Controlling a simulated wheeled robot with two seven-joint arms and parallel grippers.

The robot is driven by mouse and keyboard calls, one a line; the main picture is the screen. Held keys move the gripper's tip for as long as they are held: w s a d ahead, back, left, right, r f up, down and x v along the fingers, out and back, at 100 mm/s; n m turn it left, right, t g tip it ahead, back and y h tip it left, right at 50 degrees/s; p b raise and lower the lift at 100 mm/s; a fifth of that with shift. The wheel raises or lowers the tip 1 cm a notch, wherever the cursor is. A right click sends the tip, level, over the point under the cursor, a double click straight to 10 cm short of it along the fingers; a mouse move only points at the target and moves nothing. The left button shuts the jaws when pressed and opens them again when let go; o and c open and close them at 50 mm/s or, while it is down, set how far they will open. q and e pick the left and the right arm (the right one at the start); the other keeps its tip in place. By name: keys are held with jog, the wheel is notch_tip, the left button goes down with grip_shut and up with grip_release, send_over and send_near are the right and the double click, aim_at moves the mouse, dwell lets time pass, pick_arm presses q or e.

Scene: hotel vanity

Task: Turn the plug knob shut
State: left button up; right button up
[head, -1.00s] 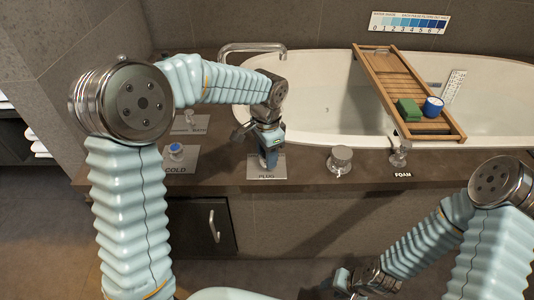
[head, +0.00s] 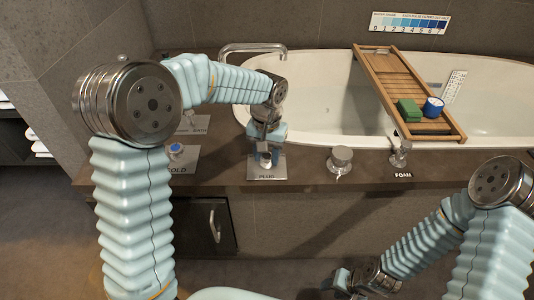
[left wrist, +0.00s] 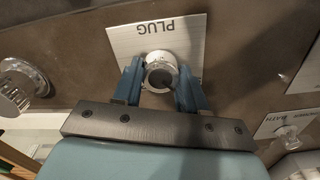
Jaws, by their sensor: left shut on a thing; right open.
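The plug knob (left wrist: 161,73) is a round whitish metal knob on a silver plate (left wrist: 140,36) marked PLUG. In the head view the PLUG plate (head: 267,173) lies on the brown tub deck, and the knob is mostly hidden by my gripper. My left gripper (head: 266,155) points down over the plate. In the left wrist view its two blue fingers (left wrist: 160,80) are on either side of the knob, shut on it. My right gripper (head: 348,283) is low at the bottom of the head view, away from the deck, open and empty.
The COLD knob (head: 176,149) with a blue top is left of the plug. A bare metal knob (head: 340,160) and the FOAM fitting (head: 400,152) are to the right. The white tub (head: 330,95) lies behind, with a wooden tray (head: 385,68) across it.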

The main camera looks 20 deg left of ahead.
aim_at(267, 156)
pick_arm(q)
jog(key=shift+n, duration=0.3)
jog(key=o, duration=1.1)
jog(key=shift+c, duration=0.2)
notch_tip(267, 156, up, 14)
jog(key=p, duration=0.1)
jog(key=shift+f, duration=0.1)
